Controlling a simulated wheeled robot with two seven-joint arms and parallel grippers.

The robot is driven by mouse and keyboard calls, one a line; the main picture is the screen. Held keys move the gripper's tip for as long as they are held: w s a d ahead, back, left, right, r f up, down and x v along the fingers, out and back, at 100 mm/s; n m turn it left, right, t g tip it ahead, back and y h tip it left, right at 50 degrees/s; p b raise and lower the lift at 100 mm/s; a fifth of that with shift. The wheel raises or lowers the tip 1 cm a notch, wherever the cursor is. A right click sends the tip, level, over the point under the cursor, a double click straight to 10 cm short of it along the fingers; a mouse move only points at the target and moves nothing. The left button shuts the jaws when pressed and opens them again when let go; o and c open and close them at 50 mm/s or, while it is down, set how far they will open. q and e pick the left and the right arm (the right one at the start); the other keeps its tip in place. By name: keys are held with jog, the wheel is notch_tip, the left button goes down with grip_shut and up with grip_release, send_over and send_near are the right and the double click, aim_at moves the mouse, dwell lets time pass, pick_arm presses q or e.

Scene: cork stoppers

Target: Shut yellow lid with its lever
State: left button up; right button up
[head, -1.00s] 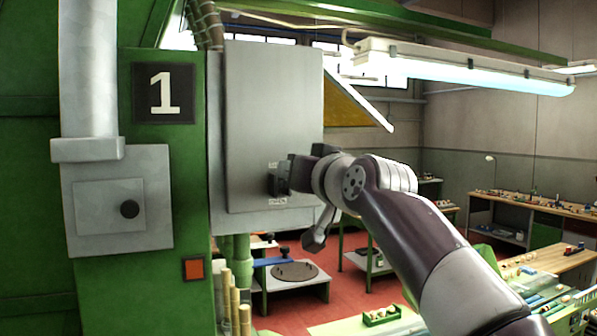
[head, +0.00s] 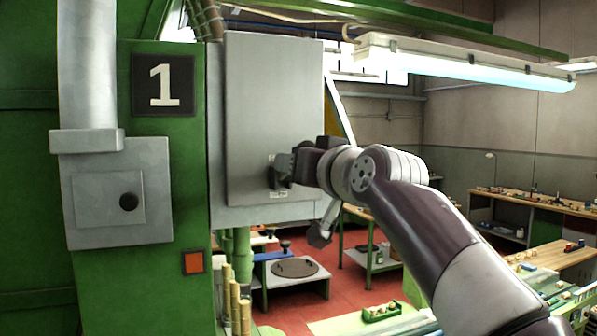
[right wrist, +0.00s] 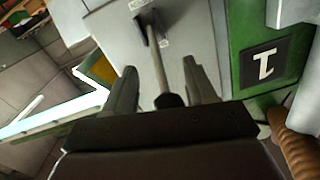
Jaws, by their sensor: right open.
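The yellow lid (head: 333,118) shows as a thin sliver behind its pale edge, to the right of the grey box (head: 270,120), and hangs steeply tilted. It also shows in the right wrist view (right wrist: 102,70). The lever (right wrist: 160,70) is a grey rod on the box's front, ending in a dark knob (right wrist: 170,99). My right gripper (right wrist: 163,88) is open, with one finger on each side of the lever near the knob; I cannot tell whether they touch it. In the head view my right gripper (head: 298,164) is at the box's front and hides most of the lever. My left gripper is not in view.
A lamp (head: 470,67) hangs at upper right. A low table with a round disc (head: 295,268) stands below.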

jog(key=b+v, duration=0.4)
jog(key=v, duration=0.7)
jog(key=shift+f, duration=0.15)
